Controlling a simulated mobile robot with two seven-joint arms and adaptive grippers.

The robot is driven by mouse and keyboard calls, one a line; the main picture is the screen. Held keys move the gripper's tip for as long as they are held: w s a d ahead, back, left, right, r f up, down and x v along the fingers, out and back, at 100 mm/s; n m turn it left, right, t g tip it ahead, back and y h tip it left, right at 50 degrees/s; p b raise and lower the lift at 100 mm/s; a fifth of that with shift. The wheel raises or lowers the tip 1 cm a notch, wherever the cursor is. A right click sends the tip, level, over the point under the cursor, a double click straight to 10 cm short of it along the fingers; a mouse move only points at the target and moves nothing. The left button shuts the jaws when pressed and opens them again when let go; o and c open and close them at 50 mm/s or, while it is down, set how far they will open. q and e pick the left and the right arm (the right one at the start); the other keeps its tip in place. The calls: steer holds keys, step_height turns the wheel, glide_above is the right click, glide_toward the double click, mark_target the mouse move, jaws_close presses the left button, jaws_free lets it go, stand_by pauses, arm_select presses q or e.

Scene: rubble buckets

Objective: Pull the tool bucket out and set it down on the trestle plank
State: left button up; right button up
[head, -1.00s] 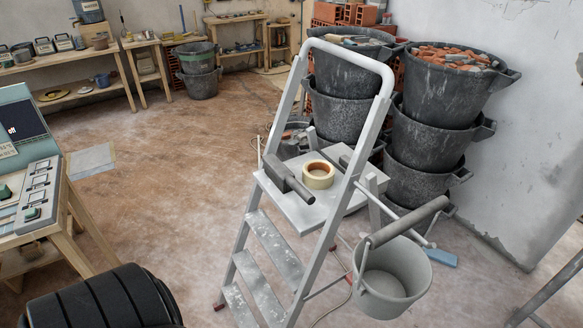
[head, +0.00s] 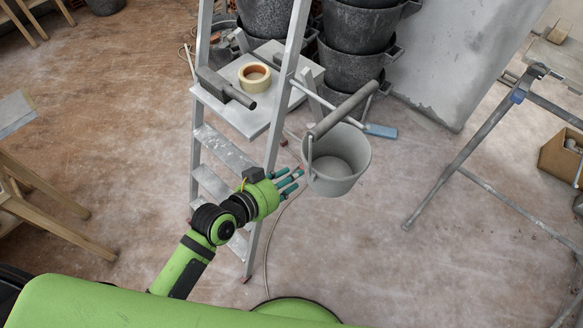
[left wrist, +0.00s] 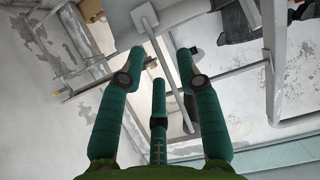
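A light grey bucket (head: 336,186) hangs at the right side of the stepladder (head: 271,130) in the head view. Its handle with a thick dark grey grip (head: 343,110) is raised at a slant, by a rod sticking out from the ladder. The inside that I can see looks empty. My left gripper (head: 297,178) is just left of the bucket, fingers pointing at its wall; whether a fingertip touches cannot be told. In the left wrist view its teal fingers (left wrist: 160,75) are spread with nothing between them. My right gripper is not in view.
A hammer-like tool (head: 226,87) and a tape roll (head: 255,75) lie on the ladder's top platform. Stacked black buckets (head: 354,65) stand behind. A metal trestle (head: 464,150) stands at right, near a cardboard box (head: 560,160). The floor between is clear.

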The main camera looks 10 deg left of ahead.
mark_target(309, 164)
arm_select(q)
steer(key=shift+w+d+p, duration=0.7)
steer(key=shift+w+d, duration=1.6)
steer(key=shift+w, duration=0.3)
steer(key=shift+h, duration=0.3)
steer(key=c, duration=0.7)
jaws_close()
steer(key=shift+r, duration=0.1)
